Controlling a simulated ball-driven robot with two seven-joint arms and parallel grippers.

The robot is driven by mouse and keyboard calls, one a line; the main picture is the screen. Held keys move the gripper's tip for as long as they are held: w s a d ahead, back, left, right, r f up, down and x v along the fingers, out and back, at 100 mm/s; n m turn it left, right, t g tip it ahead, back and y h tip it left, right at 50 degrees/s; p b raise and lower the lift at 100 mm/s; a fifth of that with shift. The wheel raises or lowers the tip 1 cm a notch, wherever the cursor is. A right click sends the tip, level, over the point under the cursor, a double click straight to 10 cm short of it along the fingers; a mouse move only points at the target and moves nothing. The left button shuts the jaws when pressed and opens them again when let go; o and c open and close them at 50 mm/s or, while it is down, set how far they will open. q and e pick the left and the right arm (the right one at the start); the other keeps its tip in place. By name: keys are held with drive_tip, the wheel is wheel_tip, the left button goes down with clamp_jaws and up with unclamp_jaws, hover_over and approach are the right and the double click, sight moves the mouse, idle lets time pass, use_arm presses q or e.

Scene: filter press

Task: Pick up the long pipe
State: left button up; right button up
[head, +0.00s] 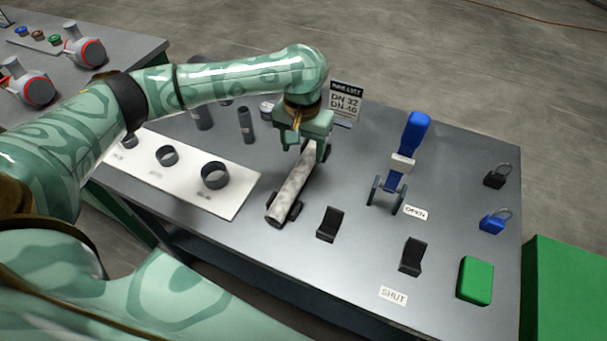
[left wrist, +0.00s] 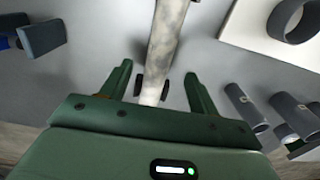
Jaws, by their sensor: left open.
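The long pipe (head: 291,190) is a mottled grey-white tube lying on the grey table, propped on dark supports. My left gripper (head: 307,148) is over its far end, pointing down. In the left wrist view the pipe (left wrist: 165,45) runs between the two open green fingers (left wrist: 160,85), with a gap on each side. A dark support shows beside the pipe there. The gripper hides the pipe's far end in the head view. My right gripper is not in view.
A white board (head: 190,175) with dark rings lies left of the pipe. Short dark cylinders (head: 246,125) and a sign (head: 346,100) stand near the gripper. Black rests (head: 329,224), a blue-handled lever (head: 412,145), padlocks (head: 496,175) and a green block (head: 475,280) are to the right.

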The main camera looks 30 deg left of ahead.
sight(302, 164)
use_arm(q)
drive_tip(key=shift+s+f, duration=0.1)
drive_tip(key=shift+f, duration=0.45)
wheel_tip(302, 164, down, 5)
drive_tip(key=b, duration=0.4)
drive_tip(key=shift+c, duration=0.7)
drive_tip(key=c, duration=1)
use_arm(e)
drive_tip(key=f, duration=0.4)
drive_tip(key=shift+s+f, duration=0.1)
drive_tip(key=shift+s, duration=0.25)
